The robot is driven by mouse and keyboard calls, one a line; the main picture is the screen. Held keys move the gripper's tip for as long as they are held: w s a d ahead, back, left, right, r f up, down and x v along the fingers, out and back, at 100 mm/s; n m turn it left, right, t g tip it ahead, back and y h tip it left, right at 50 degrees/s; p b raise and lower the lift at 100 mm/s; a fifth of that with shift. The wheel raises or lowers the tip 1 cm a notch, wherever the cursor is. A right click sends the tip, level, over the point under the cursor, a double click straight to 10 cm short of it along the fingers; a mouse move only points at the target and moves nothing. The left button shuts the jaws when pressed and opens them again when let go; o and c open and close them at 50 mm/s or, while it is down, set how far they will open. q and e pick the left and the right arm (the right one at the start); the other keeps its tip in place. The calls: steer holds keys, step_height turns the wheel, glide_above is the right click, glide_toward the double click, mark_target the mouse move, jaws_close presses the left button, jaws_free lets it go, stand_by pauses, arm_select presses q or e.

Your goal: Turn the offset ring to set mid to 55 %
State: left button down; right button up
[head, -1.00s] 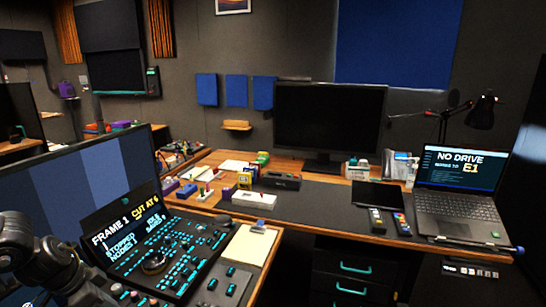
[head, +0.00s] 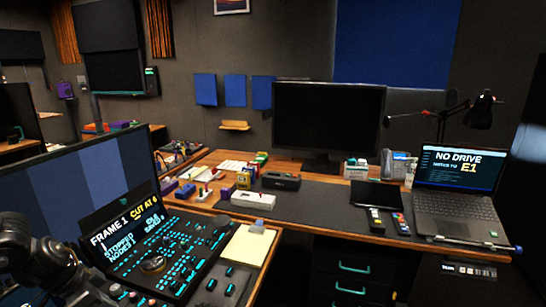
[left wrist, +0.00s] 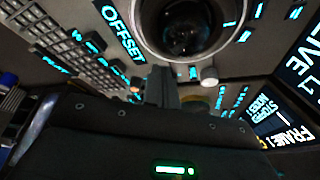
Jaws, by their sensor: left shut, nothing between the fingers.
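The control panel (head: 185,235) stands at the lower left of the head view, with a lit screen (head: 122,228) reading "FRAME 1 CUT AT 6" and "STOPPED". A round control (head: 152,263) sits on its deck. In the left wrist view, a dark ball sits in a round ring (left wrist: 148,40) beside the label "OFFSET" (left wrist: 122,32). My left gripper (left wrist: 165,82) is shut and empty, its fingertips just below the ring in the picture; contact cannot be told. In the head view my left arm enters at lower left. I cannot read a mid value. My right gripper is not seen.
Keys (left wrist: 75,58) and small knobs (left wrist: 209,75) lie close around my left fingers. A large monitor (head: 70,195) stands behind the panel. A notepad (head: 248,245) lies right of it. The desk beyond holds a laptop (head: 455,205) and a dark monitor (head: 328,118).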

arm_select(q)
steer(key=shift+f+b, duration=0.7)
steer(key=shift+b, duration=0.15)
stand_by(1.1)
steer(key=shift+r, duration=0.25)
steer(key=shift+f+b, duration=0.25)
steer(key=shift+b, duration=0.3)
stand_by(1.0)
steer(key=shift+s+f, duration=0.1)
steer(key=shift+s+m+b, duration=0.2)
steer(key=shift+m+b, duration=0.4)
steer(key=shift+s+d+m+g, duration=0.1)
steer(key=shift+s+m+g, duration=0.05)
steer(key=shift+m+g, duration=0.2)
